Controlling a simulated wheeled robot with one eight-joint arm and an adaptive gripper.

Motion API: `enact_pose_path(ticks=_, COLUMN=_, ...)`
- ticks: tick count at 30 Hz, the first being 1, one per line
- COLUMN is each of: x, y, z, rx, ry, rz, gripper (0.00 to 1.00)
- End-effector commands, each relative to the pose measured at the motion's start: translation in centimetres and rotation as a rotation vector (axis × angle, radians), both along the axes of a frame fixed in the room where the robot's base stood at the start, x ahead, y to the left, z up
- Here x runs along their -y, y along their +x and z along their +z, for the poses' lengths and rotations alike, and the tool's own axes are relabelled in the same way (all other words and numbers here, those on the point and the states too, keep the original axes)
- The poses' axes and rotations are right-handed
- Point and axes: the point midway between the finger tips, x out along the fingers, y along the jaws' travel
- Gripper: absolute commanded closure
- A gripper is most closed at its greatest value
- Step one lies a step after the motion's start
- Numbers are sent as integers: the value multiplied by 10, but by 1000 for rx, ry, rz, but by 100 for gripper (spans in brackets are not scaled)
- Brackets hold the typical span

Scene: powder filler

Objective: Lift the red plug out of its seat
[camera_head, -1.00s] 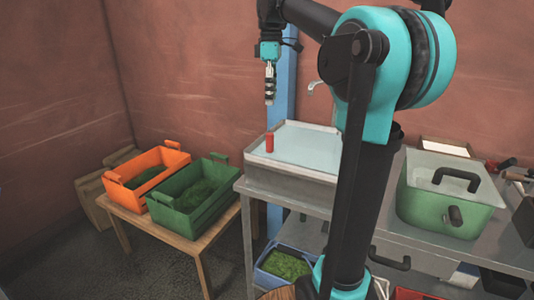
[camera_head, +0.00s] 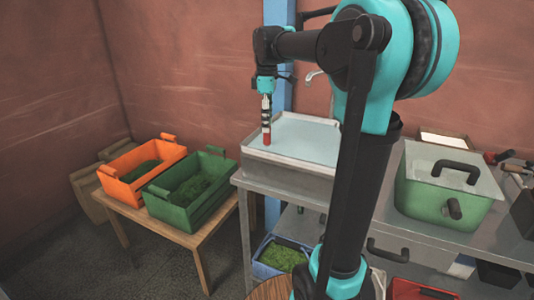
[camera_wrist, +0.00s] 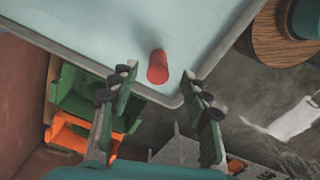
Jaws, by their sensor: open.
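The red plug (camera_head: 267,138) stands upright in the near left corner of a pale, shallow sink tray (camera_head: 300,166) on a metal bench. In the wrist view the plug (camera_wrist: 157,67) shows between the lines of the two fingers, just beyond their tips and close to the tray's corner. My gripper (camera_head: 266,122) points down right above the plug in the head view and hides part of it. In the wrist view my gripper (camera_wrist: 160,78) is open, with a finger on each side and nothing between them. I cannot tell whether the fingertips reach down beside the plug.
An orange crate (camera_head: 113,185) and a green crate (camera_head: 160,208) with green contents stand on a wooden table at left. A green lidded box (camera_head: 420,205) is on the bench at right. A faucet (camera_head: 315,76) rises behind the tray.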

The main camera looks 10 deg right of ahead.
Motion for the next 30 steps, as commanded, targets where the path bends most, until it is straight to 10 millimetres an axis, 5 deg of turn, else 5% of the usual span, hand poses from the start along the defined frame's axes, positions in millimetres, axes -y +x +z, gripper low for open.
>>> enact_pose_path(ticks=9, x=1, y=3, z=-42, rx=0, ry=0, rz=0, gripper=53)
enact_pose_path(ticks=19, x=1, y=3, z=-48, rx=0, ry=0, rz=0, gripper=53)
enact_pose_path(ticks=30, x=1, y=3, z=-48, rx=0, ry=0, rz=0, gripper=99)
